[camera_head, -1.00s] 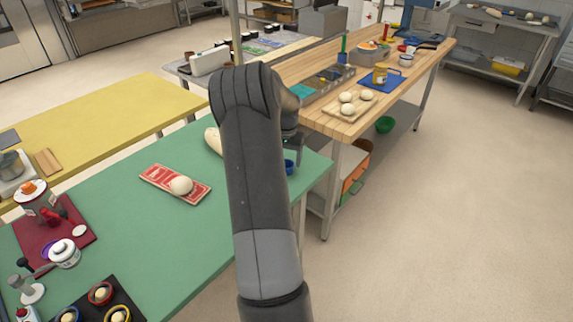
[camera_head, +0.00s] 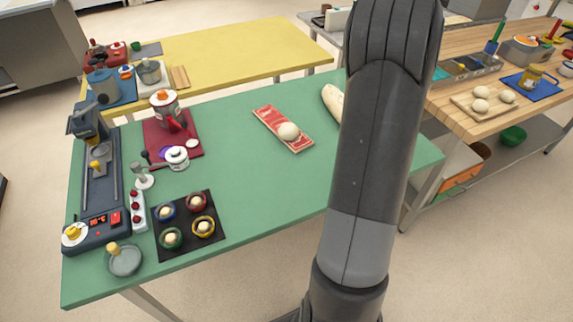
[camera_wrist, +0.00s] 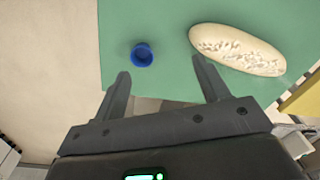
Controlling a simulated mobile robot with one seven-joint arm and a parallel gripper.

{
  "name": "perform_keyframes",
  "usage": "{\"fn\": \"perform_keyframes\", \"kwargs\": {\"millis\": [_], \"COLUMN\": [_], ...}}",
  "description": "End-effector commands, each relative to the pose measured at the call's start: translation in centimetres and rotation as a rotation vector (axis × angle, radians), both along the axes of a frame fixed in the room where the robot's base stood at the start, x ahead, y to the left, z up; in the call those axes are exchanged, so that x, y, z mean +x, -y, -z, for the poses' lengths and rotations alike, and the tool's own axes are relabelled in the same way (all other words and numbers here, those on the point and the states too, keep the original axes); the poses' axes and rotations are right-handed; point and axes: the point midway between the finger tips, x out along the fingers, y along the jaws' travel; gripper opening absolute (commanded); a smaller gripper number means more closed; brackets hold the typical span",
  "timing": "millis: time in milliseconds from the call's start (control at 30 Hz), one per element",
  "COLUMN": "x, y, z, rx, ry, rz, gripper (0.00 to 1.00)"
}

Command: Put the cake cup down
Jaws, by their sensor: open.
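A blue cake cup (camera_wrist: 142,54) stands on the green table (camera_wrist: 165,20) near its edge in the wrist view. My gripper (camera_wrist: 162,78) is open and empty, with its two fingers apart. The cup is just beyond the fingertips, nearer the left finger, and no finger touches it. In the head view my arm hides this cup and the gripper. There, several coloured cups with pale filling sit on a black mat (camera_head: 187,246) at the front left of the green table (camera_head: 255,185).
A seeded loaf (camera_wrist: 238,50) lies right of the cup; it also shows in the head view (camera_head: 333,100). A ball of dough (camera_head: 288,131) rests on a red-and-white board (camera_head: 270,118). A wooden bench (camera_head: 460,115) stands at right. The green table's middle is clear.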

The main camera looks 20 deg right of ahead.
Motion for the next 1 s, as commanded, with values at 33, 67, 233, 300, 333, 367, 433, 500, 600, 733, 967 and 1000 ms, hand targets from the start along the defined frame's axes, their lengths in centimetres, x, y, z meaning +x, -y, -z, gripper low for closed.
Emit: {"fn": "perform_keyframes", "kwargs": {"millis": [33, 67, 233, 300, 333, 367, 433, 500, 600, 733, 967, 1000], "x": [0.4, 0.5, 0.4, 0.0, -0.3, -0.6, -1.5, -2.5, -4.4, -7.2, -13.0, -14.0], "y": [-2.6, -3.9, -11.7, -14.9, -16.2, -17.5, -20.6, -23.5, -27.5, -32.3, -38.9, -39.7], "z": [-1.8, -2.6, -6.5, -7.8, -8.3, -8.8, -9.9, -10.7, -11.7, -12.3, -11.9, -11.7], "rx": [-0.005, -0.007, -0.024, -0.033, -0.037, -0.043, -0.054, -0.068, -0.091, -0.126, -0.206, -0.220], "ry": [0.026, 0.037, 0.101, 0.127, 0.137, 0.147, 0.171, 0.193, 0.225, 0.265, 0.332, 0.341], "rz": [-0.045, -0.068, -0.213, -0.275, -0.302, -0.329, -0.391, -0.456, -0.549, -0.669, -0.876, -0.907], "gripper": [0.68, 0.68, 0.68, 0.68, 0.68, 0.68, 0.68, 0.68, 0.68, 0.68, 0.68, 0.68]}}
